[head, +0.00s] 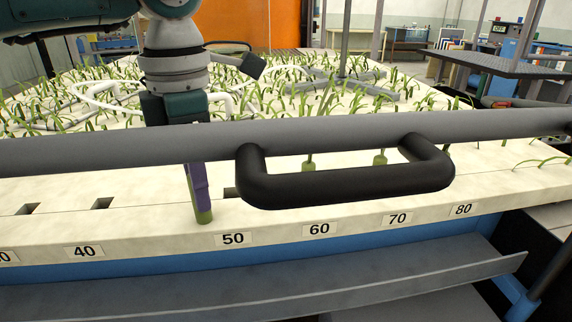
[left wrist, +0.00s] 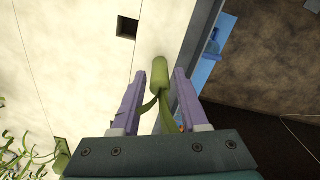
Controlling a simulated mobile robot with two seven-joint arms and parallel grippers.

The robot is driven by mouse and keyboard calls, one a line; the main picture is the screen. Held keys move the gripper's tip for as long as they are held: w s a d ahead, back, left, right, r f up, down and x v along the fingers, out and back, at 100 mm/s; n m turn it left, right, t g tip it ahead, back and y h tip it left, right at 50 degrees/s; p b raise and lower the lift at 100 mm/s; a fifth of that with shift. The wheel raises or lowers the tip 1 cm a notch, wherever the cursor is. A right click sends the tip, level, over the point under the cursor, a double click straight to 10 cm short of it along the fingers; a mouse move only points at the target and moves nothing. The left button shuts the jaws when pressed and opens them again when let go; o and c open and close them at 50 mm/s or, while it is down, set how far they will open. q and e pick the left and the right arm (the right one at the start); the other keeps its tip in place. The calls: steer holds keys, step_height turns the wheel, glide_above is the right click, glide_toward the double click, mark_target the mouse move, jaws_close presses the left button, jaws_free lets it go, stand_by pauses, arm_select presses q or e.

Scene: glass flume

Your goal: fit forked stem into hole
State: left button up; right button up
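My left gripper (head: 203,210) points down over the front strip of the pale board (head: 140,225), above the 50 label. In the left wrist view its two purple fingers (left wrist: 158,88) stand on either side of the forked green stem (left wrist: 160,74). The stem's thick rounded end sticks out past the fingertips and its two prongs run back between the fingers. My right gripper is not in view.
A grey rail (head: 500,124) with a black handle (head: 345,186) crosses in front of the board. More holes (head: 102,203) lie to the left. Two green stem bases (head: 309,162) (head: 380,157) stand behind the handle. Many green plants fill the board behind. A grey trough (head: 260,285) runs below.

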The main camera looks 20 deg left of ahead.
arm_select(q)
jaws_close()
steer(key=shift+r, duration=0.1)
stand_by(0.3)
